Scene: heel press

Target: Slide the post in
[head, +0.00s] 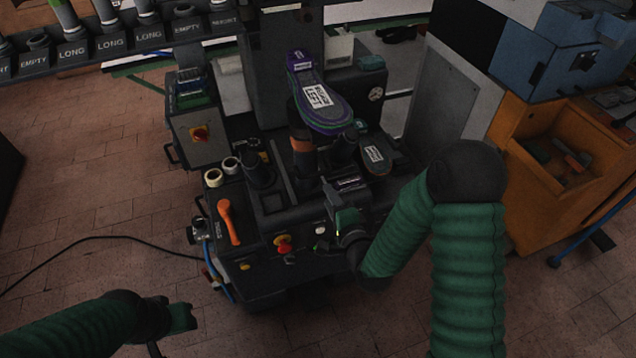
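The heel press (270,205) stands in the middle of the head view. An upright dark post with an orange band (302,146) stands on it, and a purple-edged sole with a white label (318,96) sits at its top. My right gripper (346,222) is at the press's front right, below the post and close to the front panel. Its fingers are dark and partly hidden, so I cannot tell whether it holds anything. My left gripper (184,318) is at the lower left, away from the press, with its fingers too small and dark to read.
An orange lever (228,222) and a red knob (283,241) are on the press front. Another sole (375,155) lies to the right. A labelled rack (110,45) is at upper left, an orange bin (560,150) at right. A cable (110,238) crosses the open floor.

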